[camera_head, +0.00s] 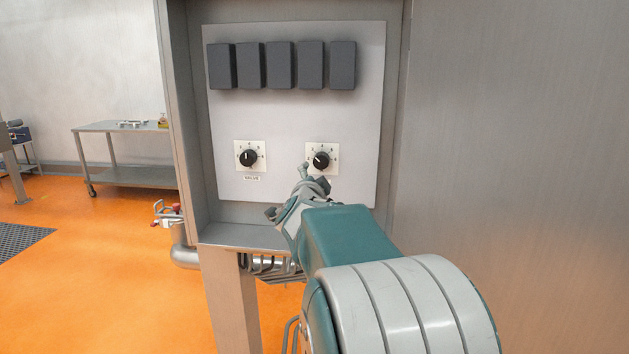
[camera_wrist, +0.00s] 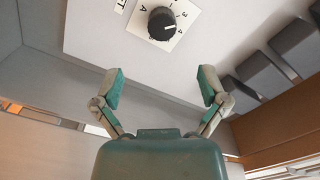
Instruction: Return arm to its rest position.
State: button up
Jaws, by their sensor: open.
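My gripper (camera_wrist: 159,88) is open and empty in the wrist view, its two fingers spread apart below a black knob (camera_wrist: 162,23) on a white dial plate. In the head view my gripper (camera_head: 314,180) is in front of the panel, just below the right knob (camera_head: 321,160). The gripper appears apart from the knob in the wrist view. In the head view my arm reaches up from the lower right, and its links hide part of the gripper.
The light panel (camera_head: 290,118) sits in a metal cabinet, with a left knob (camera_head: 249,158) labelled "VALVE" and several dark blocks (camera_head: 280,65) above. A metal ledge (camera_head: 246,236) juts out below. A wheeled table (camera_head: 126,126) stands at the left. A cabinet wall (camera_head: 520,130) fills the right.

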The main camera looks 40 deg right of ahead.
dwell(0.4)
jog(key=s+a+f+n+t+y, duration=0.15)
jog(key=a+n+y, duration=0.4)
jog(key=a, duration=0.65)
jog(key=s+a+f+n+y, duration=0.1)
jog(key=a+f+n+y, duration=0.35)
jog(key=a, duration=0.75)
jog(key=s+a+f+n+g+y, duration=0.2)
jog(key=s+a+f+n, duration=0.3)
jog(key=s, duration=0.5)
jog(key=s+a+f+n+g+y, duration=0.2)
jog(key=s+a+f+n+g, duration=0.3)
jog(key=s, duration=0.5)
jog(key=a+n, duration=0.1)
jog(key=a, duration=0.1)
jog(key=shift+s+a+n, duration=0.15)
jog(key=shift+a+n, duration=0.15)
jog(key=shift+a, duration=0.05)
